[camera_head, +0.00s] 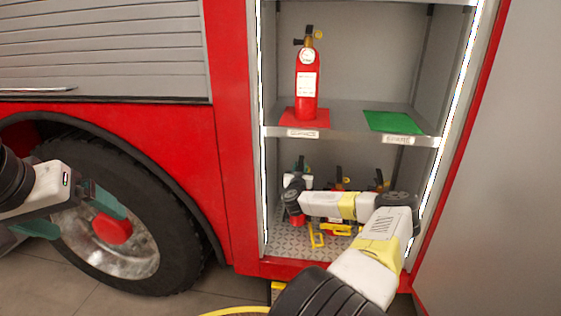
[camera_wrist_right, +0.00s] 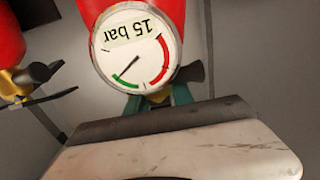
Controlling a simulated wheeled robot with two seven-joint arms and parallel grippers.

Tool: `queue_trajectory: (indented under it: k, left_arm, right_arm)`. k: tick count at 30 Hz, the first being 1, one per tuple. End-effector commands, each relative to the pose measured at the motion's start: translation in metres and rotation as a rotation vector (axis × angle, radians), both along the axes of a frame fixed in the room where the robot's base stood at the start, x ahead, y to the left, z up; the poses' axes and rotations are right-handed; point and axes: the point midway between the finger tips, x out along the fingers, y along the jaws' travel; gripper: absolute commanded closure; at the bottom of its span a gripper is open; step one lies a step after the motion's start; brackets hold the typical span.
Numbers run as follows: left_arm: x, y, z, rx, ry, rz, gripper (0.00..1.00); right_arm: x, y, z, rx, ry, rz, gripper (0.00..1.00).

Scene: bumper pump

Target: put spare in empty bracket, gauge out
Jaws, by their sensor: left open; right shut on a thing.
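My right arm reaches into the lower compartment, and my right gripper (camera_head: 297,183) is shut on a red extinguisher (camera_head: 298,219) at its left side. In the right wrist view that extinguisher's round gauge (camera_wrist_right: 135,48) faces me, upside down, marked 15 bar. Its needle points toward the green arc's end. Yellow bracket parts (camera_head: 317,236) show beside it on the compartment floor; my arm hides much of the area. Another red extinguisher (camera_head: 307,85) stands upright on the red mat (camera_head: 287,113) on the upper shelf. My left gripper (camera_head: 78,213) is open and empty before the wheel.
A bare green mat (camera_head: 392,122) lies right on the upper shelf (camera_head: 345,122). More extinguishers stand behind my right forearm, mostly hidden; in the wrist view one (camera_wrist_right: 10,42) is at the left. Compartment side walls and the shelf above bound the space. A truck wheel (camera_head: 140,235) is at left.

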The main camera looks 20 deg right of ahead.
Motion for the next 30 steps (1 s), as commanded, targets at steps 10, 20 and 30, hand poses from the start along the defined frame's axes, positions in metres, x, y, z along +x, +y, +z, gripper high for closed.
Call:
queue_trajectory:
  k: [10, 20, 30]
  left_arm:
    - [0.000, 0.000, 0.000, 0.000, 0.000, 0.000, 0.08]
    - [0.000, 0.000, 0.000, 0.000, 0.000, 0.000, 0.08]
    - [0.000, 0.000, 0.000, 0.000, 0.000, 0.000, 0.08]
  right_arm:
    - [0.004, 0.000, -0.032, -0.001, -0.006, -0.002, 1.00]
    - [0.004, 0.000, -0.033, -0.005, -0.006, -0.001, 1.00]
    - [0.003, 0.001, -0.039, 0.001, 0.001, -0.001, 0.50]
